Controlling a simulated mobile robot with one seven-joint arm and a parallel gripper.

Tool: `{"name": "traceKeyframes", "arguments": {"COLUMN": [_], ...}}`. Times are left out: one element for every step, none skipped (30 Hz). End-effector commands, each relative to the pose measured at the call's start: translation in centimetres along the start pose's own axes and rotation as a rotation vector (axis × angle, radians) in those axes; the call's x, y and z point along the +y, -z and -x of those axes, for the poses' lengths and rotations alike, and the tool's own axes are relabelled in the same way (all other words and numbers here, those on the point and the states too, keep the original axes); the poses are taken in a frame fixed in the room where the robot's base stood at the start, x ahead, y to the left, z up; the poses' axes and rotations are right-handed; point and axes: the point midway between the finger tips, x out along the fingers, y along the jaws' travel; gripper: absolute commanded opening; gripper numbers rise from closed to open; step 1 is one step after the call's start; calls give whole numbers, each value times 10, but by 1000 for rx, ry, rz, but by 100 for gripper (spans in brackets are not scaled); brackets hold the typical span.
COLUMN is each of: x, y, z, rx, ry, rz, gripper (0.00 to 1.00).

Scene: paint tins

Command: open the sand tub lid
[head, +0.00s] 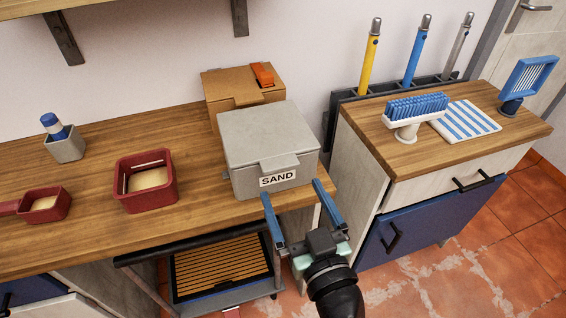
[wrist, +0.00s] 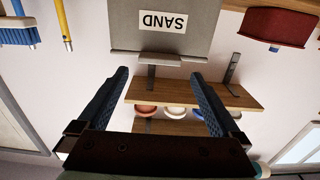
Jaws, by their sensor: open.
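The sand tub (head: 262,183) is a grey box with a SAND label on its front, standing near the right end of the wooden bench. Its grey lid (head: 265,133) is down, with a tab (head: 279,162) at the front edge above the label. My gripper (head: 296,191) is open and empty, just in front of and to the right of the tub. In the wrist view, which is upside down, the tub (wrist: 205,35) shows at the top, beyond my two blue fingers (wrist: 163,85). The fingers appear apart from the tub.
A cardboard box (head: 222,89) with an orange item stands behind the tub. Red containers (head: 146,195) sit to its left on the bench (head: 95,155). A cabinet (head: 425,205) with a brush (head: 416,108) stands to the right, past a gap. A slatted tray (head: 222,265) is below.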

Motion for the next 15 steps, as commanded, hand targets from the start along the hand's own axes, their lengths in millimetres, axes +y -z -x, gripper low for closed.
{"name": "traceKeyframes", "arguments": {"x": [0,-1,0,0,-1,0,0,0,0,0,0,0,0,0,0], "y": [4,3,3,3,2,2,2,2,1,2,1,1,1,1,1], "z": [-12,-18,-26,-32,-37,-43,-47,-51,-55,-58,-60,-62,-64,-65,-66], "rx": [1,0,2,1,0,1,1,0,0,1,1,0,0,0,0], "ry": [3,3,2,3,3,1,1,1,1,1,0,0,0,0,0], "rz": [1,0,0,0,1,1,1,0,0,0,0,0,0,1,1], "gripper": [100,100,100,100,100,100,100,100,100,100,100,100,100,100,100]}}
